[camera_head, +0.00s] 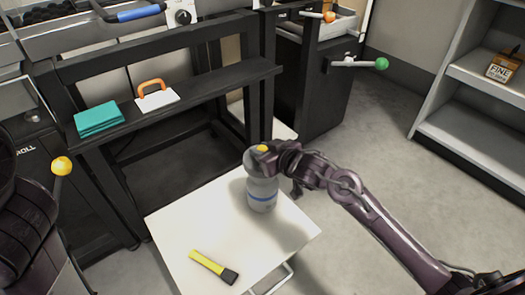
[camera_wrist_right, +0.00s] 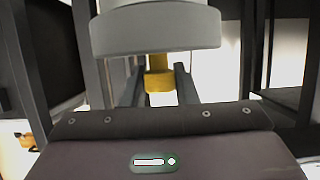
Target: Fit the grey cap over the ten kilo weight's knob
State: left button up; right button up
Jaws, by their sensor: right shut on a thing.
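The ten kilo weight (camera_head: 262,199), a grey cylinder with a blue band, stands upright on the white table. My right gripper (camera_head: 266,150) is at its top, shut on the yellow grip of the grey cap (camera_head: 252,160). In the right wrist view the cap (camera_wrist_right: 155,31) is a wide grey disc, and its yellow grip (camera_wrist_right: 158,79) is between the two fingers. The weight's knob is hidden. The cap is over the top of the weight; I cannot tell whether it touches or is fully seated. My left gripper is out of view.
The white table (camera_head: 180,222) also bears a yellow brush (camera_head: 212,266) with a dark end at its front. A teal cloth (camera_head: 98,119) and a white item with an orange handle (camera_head: 156,97) lie on the black shelf (camera_head: 225,78) behind. Grey shelving stands at right.

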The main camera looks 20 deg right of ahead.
jog(key=shift+f, duration=0.6)
jog(key=o, duration=1)
